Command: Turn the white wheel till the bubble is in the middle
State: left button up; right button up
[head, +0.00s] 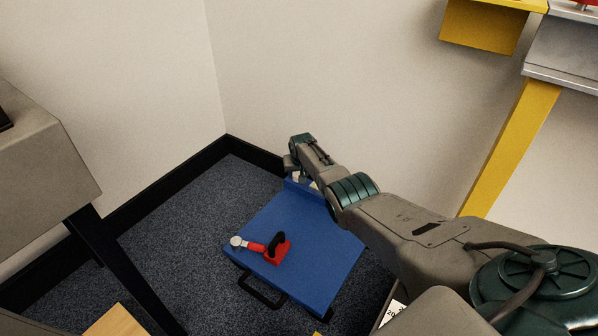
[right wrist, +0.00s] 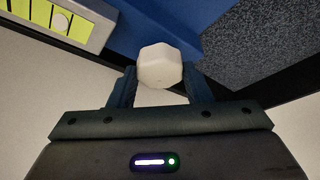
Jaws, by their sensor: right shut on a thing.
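The white wheel (right wrist: 160,66) is a faceted knob in the right wrist view, between the fingertips of my right gripper (right wrist: 160,84), which is shut on it. In the head view the right gripper (head: 297,168) is at the far edge of a blue board (head: 325,243) and mostly hides the wheel. A level vial (right wrist: 48,17), yellow-green with black lines in a grey housing, shows at the upper left of the wrist view. A pale round bubble (right wrist: 60,22) lies toward its right end, off the middle. My left gripper is not in view.
A red clamp (head: 277,252) with a black lever and a black handle (head: 262,292) are on the board's near left part. Dark carpet (head: 170,235) surrounds the board, with walls close behind. A grey table (head: 45,180) stands left; a yellow post (head: 510,145) stands right.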

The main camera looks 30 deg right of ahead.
dwell(0.3)
jog(key=o, duration=1)
jog(key=shift+r, duration=0.1)
